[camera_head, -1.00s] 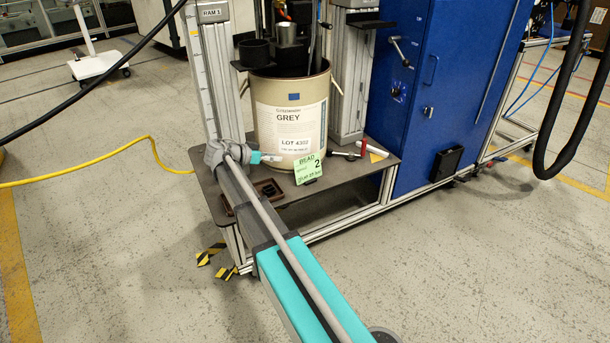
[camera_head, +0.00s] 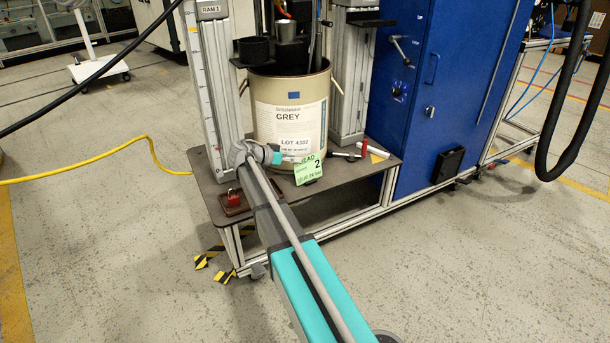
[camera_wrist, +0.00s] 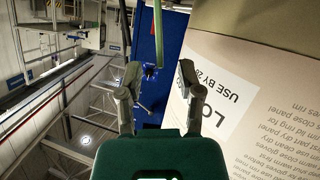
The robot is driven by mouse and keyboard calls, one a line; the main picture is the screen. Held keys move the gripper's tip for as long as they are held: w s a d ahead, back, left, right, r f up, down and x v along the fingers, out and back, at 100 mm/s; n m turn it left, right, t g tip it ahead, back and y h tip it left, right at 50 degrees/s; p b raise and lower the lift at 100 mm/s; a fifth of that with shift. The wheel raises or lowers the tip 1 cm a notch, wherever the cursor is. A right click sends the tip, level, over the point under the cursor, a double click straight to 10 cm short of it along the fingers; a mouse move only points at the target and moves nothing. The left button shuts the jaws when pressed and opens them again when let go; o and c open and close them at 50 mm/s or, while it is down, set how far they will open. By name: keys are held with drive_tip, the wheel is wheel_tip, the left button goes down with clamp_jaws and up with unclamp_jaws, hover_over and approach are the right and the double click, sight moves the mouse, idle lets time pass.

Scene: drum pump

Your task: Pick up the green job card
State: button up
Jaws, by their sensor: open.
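The green job card (camera_head: 309,170) stands tilted at the front of the bench, before the grey-paint drum (camera_head: 290,95). It bears the number 2 and handwriting. My gripper (camera_head: 282,157) is at the card's upper left, in front of the drum's label, and seems to cover a little of the card's top left corner. I cannot tell if they touch.
A ram column (camera_head: 212,90) rises left of the drum. A blue cabinet (camera_head: 440,90) stands at right.

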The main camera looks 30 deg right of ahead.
sight(305, 158)
drive_tip(key=shift+f+b+x, duration=0.25)
drive_tip(key=shift+b+x, duration=0.8)
drive_tip(key=shift+x, duration=1.25)
drive_tip(key=shift+d, duration=0.2)
clamp_jaws()
